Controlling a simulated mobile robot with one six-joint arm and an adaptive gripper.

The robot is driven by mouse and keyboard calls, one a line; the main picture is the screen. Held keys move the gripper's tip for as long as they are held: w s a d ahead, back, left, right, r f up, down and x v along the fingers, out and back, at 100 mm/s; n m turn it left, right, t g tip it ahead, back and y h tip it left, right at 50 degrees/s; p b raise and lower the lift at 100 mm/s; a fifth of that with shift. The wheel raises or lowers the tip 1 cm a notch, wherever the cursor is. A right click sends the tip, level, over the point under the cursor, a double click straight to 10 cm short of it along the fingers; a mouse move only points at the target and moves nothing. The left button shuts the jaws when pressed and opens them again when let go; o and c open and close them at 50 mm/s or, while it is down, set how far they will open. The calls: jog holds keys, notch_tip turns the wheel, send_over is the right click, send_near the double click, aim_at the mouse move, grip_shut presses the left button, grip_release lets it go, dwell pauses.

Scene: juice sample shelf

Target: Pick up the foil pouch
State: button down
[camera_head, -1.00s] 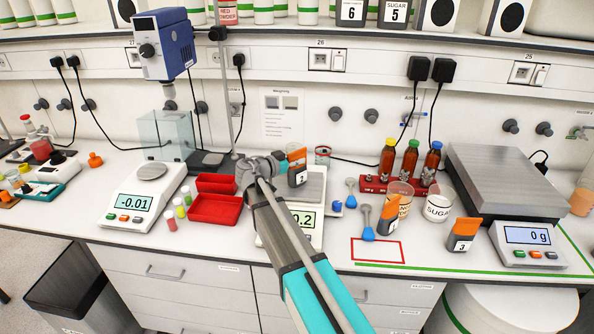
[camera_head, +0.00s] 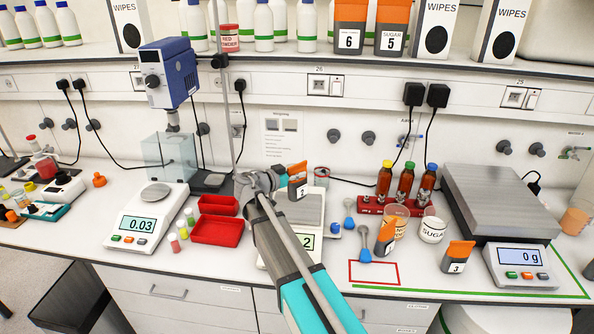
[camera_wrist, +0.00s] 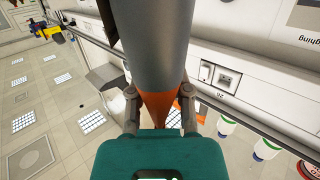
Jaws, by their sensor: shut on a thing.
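My gripper (camera_head: 283,181) is shut on a grey and orange foil pouch (camera_head: 298,187), whose small label is hard to read. The pouch is held in front of the back wall, over the rear of the middle balance (camera_head: 300,207). In the wrist view, the pouch's grey body (camera_wrist: 160,50) rises large between the two fingers (camera_wrist: 160,108), with its orange end pinched low between them. My arm hides part of the middle balance.
Pouch 3 (camera_head: 457,257) and another pouch (camera_head: 386,237) stand on the bench, near two beakers and a red rack (camera_head: 385,207) of brown bottles. Red trays (camera_head: 215,231) lie left of my arm. Pouches 6 (camera_head: 349,26) and 5 (camera_head: 391,28) stand on the shelf above.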

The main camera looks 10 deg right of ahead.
jog(key=s+r+p, duration=0.6)
jog(key=s+r, duration=0.1)
jog(key=s, duration=0.4)
jog(key=shift+s+a, duration=0.2)
jog(key=shift+a, duration=0.15)
notch_tip(320, 180, down, 2)
jog(key=shift+f+b, duration=0.2)
jog(key=shift+b, duration=0.95)
jog(key=shift+a, duration=0.15)
